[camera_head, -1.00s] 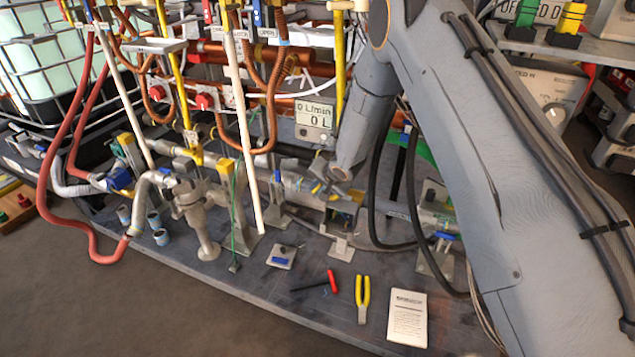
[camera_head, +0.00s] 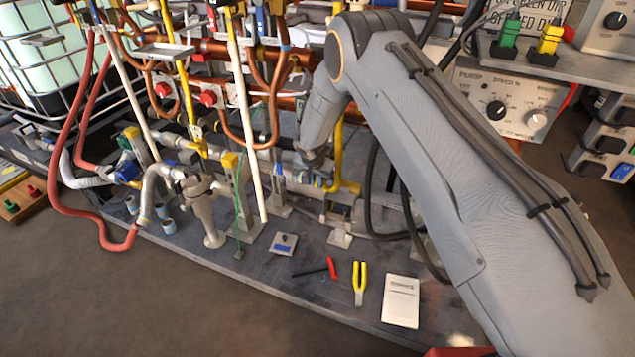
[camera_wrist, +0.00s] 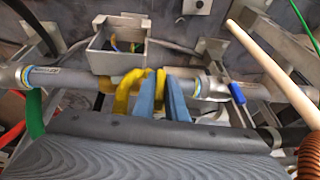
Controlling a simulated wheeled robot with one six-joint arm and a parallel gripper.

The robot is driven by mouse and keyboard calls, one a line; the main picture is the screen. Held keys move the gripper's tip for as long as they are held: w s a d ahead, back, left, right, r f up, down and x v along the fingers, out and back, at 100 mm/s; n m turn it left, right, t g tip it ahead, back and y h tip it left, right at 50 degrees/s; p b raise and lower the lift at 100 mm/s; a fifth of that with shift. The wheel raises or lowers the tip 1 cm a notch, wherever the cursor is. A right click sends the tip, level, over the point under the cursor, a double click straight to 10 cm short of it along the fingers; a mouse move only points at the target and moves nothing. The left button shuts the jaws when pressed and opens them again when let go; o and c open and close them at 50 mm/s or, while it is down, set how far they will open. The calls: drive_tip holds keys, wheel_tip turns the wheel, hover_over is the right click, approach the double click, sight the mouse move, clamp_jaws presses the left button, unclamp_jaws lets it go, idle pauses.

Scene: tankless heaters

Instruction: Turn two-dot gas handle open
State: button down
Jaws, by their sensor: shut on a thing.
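In the wrist view the two blue fingers of my gripper (camera_wrist: 162,98) are close together on a yellow handle (camera_wrist: 160,80), which shows between and beside them. A bent yellow part (camera_wrist: 126,92) lies just left of the fingers, in front of the grey pipe (camera_wrist: 60,76); whether it belongs to the same handle is unclear. No dot marks can be made out. In the head view my gripper (camera_head: 314,184) is small beside the horizontal pipe, and my wrist hides much of what it holds.
A white pole (camera_head: 246,120) stands left of my arm. A yellow upright pipe (camera_head: 337,150) is close behind my wrist. Pliers (camera_head: 359,283), a red-and-black tool (camera_head: 322,267) and a white booklet (camera_head: 401,301) lie on the bench front. A blue valve lever (camera_wrist: 237,93) is to the right.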

drive_tip(key=shift+h+b, duration=0.4)
drive_tip(key=shift+h, duration=0.1)
drive_tip(key=c, duration=1.8)
unclamp_jaws()
drive_tip(key=v, duration=0.7)
drive_tip(key=shift+r+p, duration=0.3)
drive_tip(key=shift+r, duration=0.1)
